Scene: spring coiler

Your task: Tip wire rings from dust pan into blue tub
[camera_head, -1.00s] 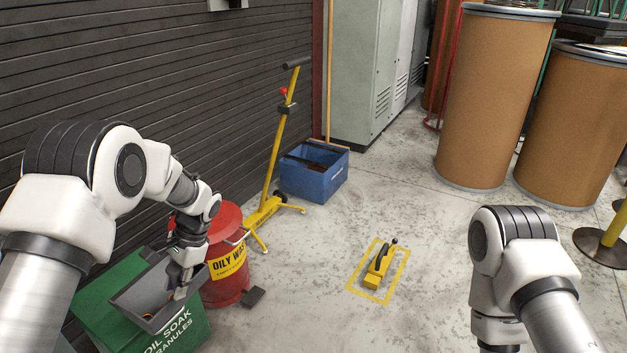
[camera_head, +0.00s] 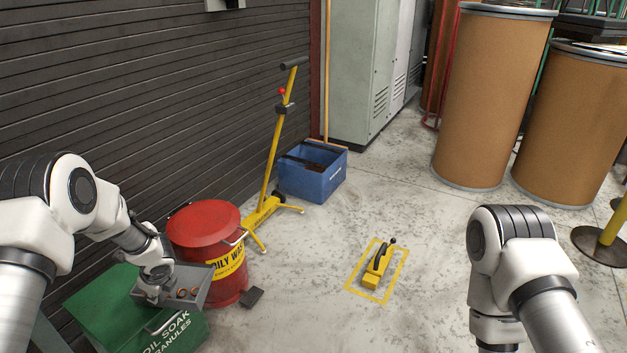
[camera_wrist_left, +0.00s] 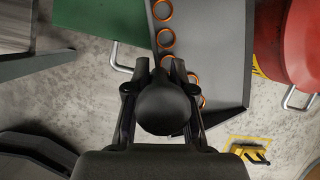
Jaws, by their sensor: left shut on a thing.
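My left gripper (camera_head: 160,280) is shut on the dark handle (camera_wrist_left: 163,105) of the grey dust pan (camera_head: 200,282). The pan is held over the green granule bin, close to the front of the red can. Several orange-brown wire rings (camera_wrist_left: 166,38) lie in the pan (camera_wrist_left: 222,50) in a row in the wrist view; part of the row is hidden behind the handle. The rings are only small spots in the head view. The blue tub (camera_head: 312,181) stands on the floor by the wall, well apart from the pan. My right arm is at the right, with its gripper out of frame.
A red oily waste can (camera_head: 207,224) stands between pan and tub. The green bin (camera_head: 95,305) is at lower left. A yellow wheeled stand (camera_head: 275,160) is beside the tub. A yellow device (camera_head: 376,268) sits on the open floor. Brown drums (camera_head: 487,100) stand at right.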

